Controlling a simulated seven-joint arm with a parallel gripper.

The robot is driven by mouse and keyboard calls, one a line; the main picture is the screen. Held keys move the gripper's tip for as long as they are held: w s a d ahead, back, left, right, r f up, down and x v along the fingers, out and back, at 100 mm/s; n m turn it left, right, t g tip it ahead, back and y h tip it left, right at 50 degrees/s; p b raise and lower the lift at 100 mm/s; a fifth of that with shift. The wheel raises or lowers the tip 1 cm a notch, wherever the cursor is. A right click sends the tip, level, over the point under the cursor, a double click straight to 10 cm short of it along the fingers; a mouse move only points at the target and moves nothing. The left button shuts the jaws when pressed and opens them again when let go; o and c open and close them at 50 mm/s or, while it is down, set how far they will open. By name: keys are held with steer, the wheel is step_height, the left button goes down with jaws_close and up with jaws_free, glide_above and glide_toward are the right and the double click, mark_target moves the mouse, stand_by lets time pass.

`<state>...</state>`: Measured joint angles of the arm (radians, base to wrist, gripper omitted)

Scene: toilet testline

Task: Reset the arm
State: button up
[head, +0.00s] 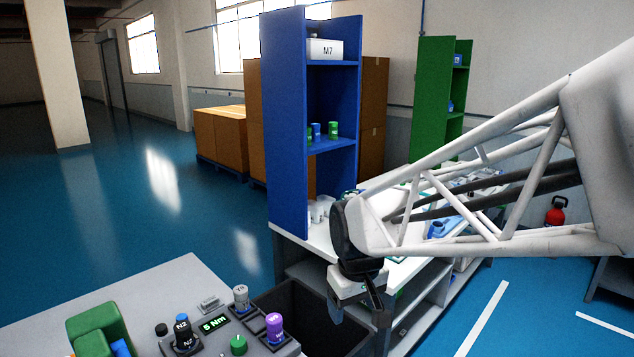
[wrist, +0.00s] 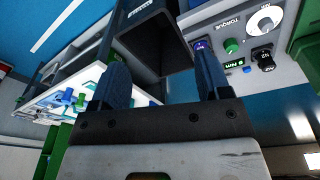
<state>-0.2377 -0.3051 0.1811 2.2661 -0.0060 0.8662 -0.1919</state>
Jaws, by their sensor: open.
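My arm (head: 500,190) reaches in from the right of the head view as a white lattice link. My gripper (head: 358,316) hangs at its end, in front of the white workbench and close to the dark bin in the picture. In the wrist view the two dark fingers of my gripper (wrist: 162,75) stand well apart, with nothing between them. The gripper is open and empty. Its distance from the bin cannot be told exactly.
A dark open bin (head: 292,302) stands beside a control panel (head: 215,335) with knobs. A workbench (head: 405,268) carries a blue shelf (head: 284,130) and small parts. A green shelf (head: 431,95), brown boxes (head: 221,140) and a red extinguisher (head: 556,212) stand farther back. Blue floor is free at left.

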steer(key=s+d+r+m, duration=0.1)
steer(key=s+d+m, duration=0.1)
steer(key=s+d, duration=0.3)
steer(key=s+d+r+m+t, duration=0.1)
steer(key=s+d+m, duration=0.2)
steer(key=s, duration=0.9)
steer(key=d, duration=0.3)
steer(key=shift+d+r, duration=0.15)
steer(key=shift+d, duration=0.15)
